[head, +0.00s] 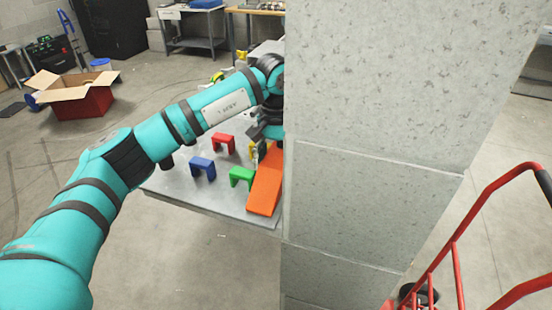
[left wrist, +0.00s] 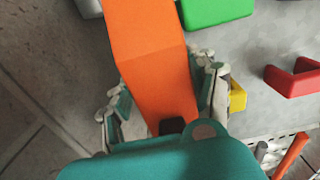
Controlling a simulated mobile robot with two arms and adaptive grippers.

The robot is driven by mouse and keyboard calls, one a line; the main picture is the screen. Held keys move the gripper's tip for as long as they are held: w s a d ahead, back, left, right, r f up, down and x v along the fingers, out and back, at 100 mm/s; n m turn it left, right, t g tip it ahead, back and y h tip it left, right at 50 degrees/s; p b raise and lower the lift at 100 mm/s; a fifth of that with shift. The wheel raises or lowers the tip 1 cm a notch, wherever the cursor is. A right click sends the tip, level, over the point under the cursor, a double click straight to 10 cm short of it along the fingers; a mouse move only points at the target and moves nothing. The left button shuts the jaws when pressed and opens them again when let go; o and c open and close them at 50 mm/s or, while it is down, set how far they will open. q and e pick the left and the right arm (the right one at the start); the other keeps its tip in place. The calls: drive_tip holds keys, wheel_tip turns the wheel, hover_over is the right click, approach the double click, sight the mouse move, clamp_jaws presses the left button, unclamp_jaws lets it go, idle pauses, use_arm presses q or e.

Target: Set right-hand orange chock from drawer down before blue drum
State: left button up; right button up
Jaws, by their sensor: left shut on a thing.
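The orange chock (head: 265,184) is a long wedge at the front edge of a grey table, beside the pillar. My left gripper (head: 263,142) is at its far end, partly hidden by my arm and the pillar. In the left wrist view the chock (left wrist: 150,50) lies between the two fingers of my left gripper (left wrist: 165,88), which is shut on it. I cannot tell whether the chock touches the tabletop. My right gripper is not in view. I cannot make out a drawer or a sure blue drum.
The grey table (head: 215,197) holds a green arch (head: 241,175), a blue arch (head: 202,167) and a red arch (head: 223,141). A broad grey pillar (head: 370,130) hides the table's right side. A red hand truck (head: 458,260) stands at right, an open box (head: 82,100) at far left.

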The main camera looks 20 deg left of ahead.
use_arm(q)
drive_tip(key=shift+f, duration=0.2)
drive_tip(key=o, duration=1.5)
drive_tip(key=shift+r, duration=0.1)
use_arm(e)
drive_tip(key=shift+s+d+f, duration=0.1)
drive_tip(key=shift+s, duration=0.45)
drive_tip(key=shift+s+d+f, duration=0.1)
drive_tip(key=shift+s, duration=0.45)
use_arm(q)
drive_tip(key=shift+o, duration=0.2)
